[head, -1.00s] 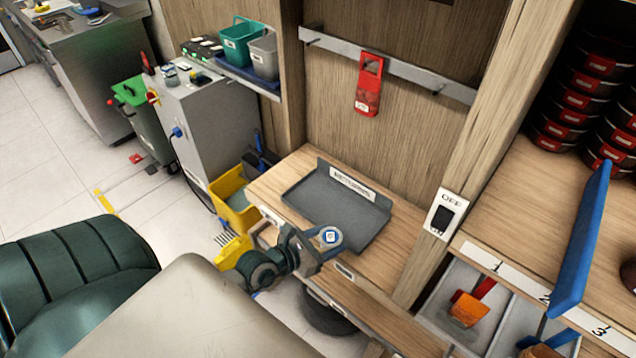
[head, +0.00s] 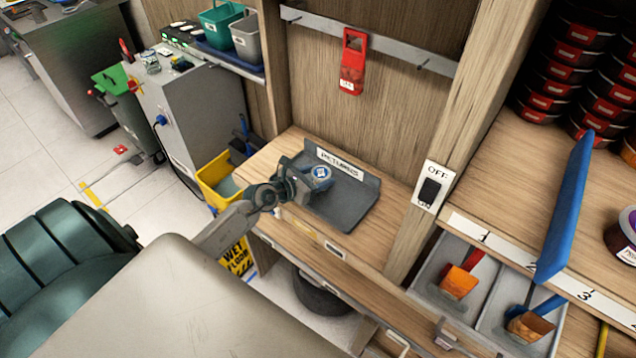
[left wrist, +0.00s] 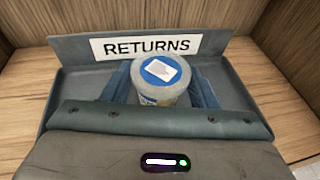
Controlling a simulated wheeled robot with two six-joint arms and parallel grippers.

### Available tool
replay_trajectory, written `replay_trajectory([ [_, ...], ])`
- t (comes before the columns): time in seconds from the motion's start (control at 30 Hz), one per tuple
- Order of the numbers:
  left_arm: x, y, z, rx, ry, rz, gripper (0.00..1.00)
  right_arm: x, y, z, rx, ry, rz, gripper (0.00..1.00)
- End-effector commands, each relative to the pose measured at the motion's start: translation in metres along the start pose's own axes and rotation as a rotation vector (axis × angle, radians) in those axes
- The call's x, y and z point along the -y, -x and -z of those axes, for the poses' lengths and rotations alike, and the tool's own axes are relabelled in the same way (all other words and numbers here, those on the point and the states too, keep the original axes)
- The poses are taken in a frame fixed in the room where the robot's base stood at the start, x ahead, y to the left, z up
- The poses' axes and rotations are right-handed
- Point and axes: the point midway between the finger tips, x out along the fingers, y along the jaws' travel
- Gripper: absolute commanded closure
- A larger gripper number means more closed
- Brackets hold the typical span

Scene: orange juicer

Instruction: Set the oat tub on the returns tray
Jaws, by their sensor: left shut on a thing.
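The oat tub (left wrist: 160,80) is a pale round tub with a blue disc and a white label on its lid. It also shows in the head view (head: 321,172). My left gripper (head: 312,180) is shut on it, with a blue finger on each side of the tub in the left wrist view. The grey returns tray (head: 345,212) has a raised back with a RETURNS label (left wrist: 152,46). The tub is upright over the tray; whether its base touches the tray is hidden. My right gripper is not in view.
A red holder (head: 353,65) hangs on the rail behind the tray. A wooden post with an OFF switch (head: 432,188) stands right of the tray. A yellow bucket (head: 215,183) is at the left. A blue panel (head: 567,208) stands upright on the right shelf.

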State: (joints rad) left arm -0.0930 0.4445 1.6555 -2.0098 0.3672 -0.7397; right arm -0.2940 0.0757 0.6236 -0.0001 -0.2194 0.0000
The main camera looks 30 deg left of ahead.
Motion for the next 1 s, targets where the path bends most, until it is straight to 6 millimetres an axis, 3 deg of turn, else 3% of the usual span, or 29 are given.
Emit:
replay_trajectory([
  [0.03,0.001,-0.003,0.013,-0.004,0.006,-0.001,0.74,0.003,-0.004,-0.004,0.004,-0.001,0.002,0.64],
  [0.13,0.001,-0.006,0.022,-0.002,0.003,0.0,0.74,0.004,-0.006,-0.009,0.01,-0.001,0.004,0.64],
  [0.57,0.001,-0.008,0.029,-0.002,0.001,0.0,0.74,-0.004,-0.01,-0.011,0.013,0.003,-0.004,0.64],
  [0.6,0.001,-0.007,0.027,-0.002,0.001,0.0,0.39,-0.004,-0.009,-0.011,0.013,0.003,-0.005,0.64],
  [0.67,0.001,-0.007,0.027,-0.002,0.001,0.0,0.27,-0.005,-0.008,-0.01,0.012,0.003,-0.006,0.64],
  [1.0,0.001,-0.006,0.025,-0.002,0.001,0.0,0.25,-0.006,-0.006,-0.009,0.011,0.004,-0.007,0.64],
])
